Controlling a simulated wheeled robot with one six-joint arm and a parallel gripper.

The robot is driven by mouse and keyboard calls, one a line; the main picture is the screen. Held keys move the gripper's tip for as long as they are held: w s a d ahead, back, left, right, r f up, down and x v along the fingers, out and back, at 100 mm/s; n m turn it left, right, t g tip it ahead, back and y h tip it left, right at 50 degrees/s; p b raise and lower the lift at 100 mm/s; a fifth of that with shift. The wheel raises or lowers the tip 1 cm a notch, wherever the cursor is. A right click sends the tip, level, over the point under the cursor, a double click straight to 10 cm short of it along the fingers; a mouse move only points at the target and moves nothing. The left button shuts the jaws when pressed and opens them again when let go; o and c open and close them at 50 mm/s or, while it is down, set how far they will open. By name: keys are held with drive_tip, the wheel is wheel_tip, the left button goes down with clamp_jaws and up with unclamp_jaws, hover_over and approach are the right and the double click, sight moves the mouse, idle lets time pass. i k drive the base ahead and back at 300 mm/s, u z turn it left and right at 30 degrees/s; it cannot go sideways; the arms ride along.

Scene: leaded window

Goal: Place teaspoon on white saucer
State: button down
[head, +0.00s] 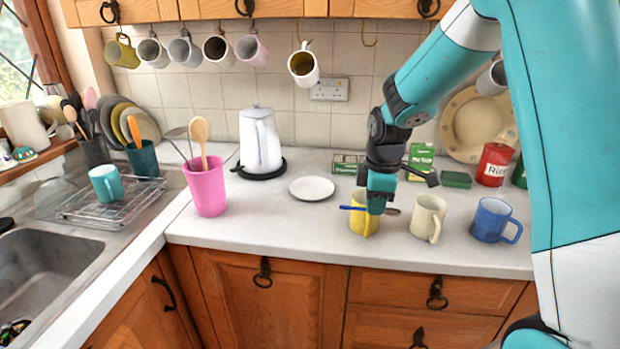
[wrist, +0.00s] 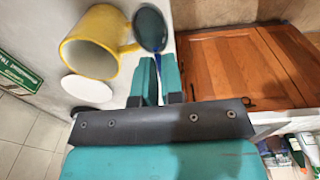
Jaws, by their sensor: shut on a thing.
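A teaspoon with a blue handle (head: 349,208) and a dark grey bowl (wrist: 150,29) is held level at the front of the counter, by the yellow mug (head: 360,225). My gripper (head: 376,207) is shut on its handle; the fingers also show in the wrist view (wrist: 158,80). In the head view the bowl points right and the handle sticks out left. The white saucer (head: 312,188) lies flat and empty on the counter, behind and left of my gripper. It also shows in the wrist view (wrist: 87,88). My gripper partly hides the mug and spoon.
A pink tumbler (head: 207,186) with utensils stands left of the saucer, and a white kettle (head: 260,142) behind it. A cream mug (head: 427,218) and blue mug (head: 492,220) stand right of my gripper. Green boxes (head: 347,163) are at the back. Counter in front of the saucer is clear.

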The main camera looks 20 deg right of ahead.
sight(311, 189)
drive_tip(key=u, duration=0.05)
drive_tip(key=i, duration=1)
